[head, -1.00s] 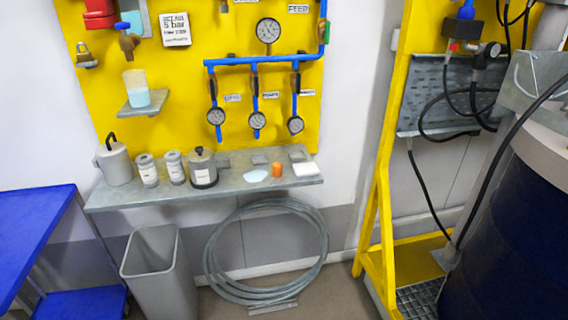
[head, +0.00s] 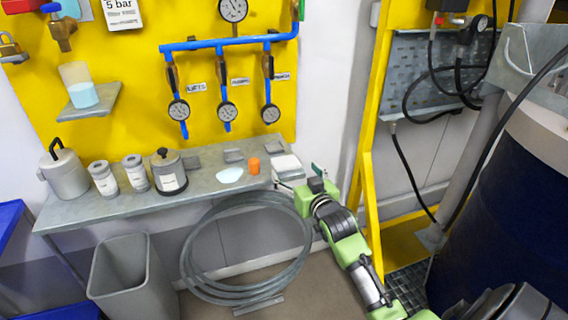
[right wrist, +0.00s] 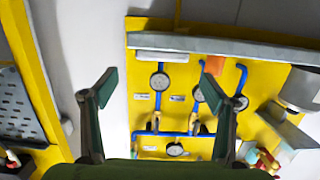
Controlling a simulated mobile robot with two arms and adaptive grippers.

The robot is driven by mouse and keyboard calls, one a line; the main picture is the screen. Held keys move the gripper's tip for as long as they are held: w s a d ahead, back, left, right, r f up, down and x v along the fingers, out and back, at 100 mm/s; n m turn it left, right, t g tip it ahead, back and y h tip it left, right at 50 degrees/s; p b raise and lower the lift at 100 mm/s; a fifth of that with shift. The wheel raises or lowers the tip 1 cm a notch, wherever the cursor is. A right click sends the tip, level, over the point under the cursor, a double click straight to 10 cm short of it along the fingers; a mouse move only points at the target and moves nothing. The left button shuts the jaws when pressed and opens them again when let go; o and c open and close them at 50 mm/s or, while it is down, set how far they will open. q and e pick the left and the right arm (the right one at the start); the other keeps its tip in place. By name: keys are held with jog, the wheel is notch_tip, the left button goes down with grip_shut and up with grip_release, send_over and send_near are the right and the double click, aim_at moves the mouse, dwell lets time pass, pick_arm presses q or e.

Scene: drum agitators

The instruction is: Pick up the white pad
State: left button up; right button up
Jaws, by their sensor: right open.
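In the right wrist view, which is upside down, the pad (right wrist: 162,56) shows as a pale strip beyond the gap between my fingers. My right gripper (head: 301,177) is open and empty, in front of the shelf's right end near the pad. Its two spread fingers show in the right wrist view (right wrist: 158,83). Whether a finger touches the pad or shelf cannot be told. My left gripper is not in view.
A pale blue flat piece (head: 229,175), grey plates, two small canisters (head: 134,173) and larger pots (head: 169,171) share the shelf. Gauges and blue pipes (head: 230,43) are on the yellow panel behind. A yellow frame (head: 366,150) stands right. A bin (head: 130,280) and coiled hose are below.

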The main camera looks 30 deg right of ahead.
aim_at(288, 164)
jog(key=shift+a+f+x, duration=0.1)
jog(key=shift+f+x, duration=0.1)
jog(key=shift+x, duration=1.95)
jog(key=shift+a+f+x, duration=0.1)
jog(key=shift+f+x, duration=0.05)
jog(key=shift+x, duration=2.05)
jog(key=c, duration=0.9)
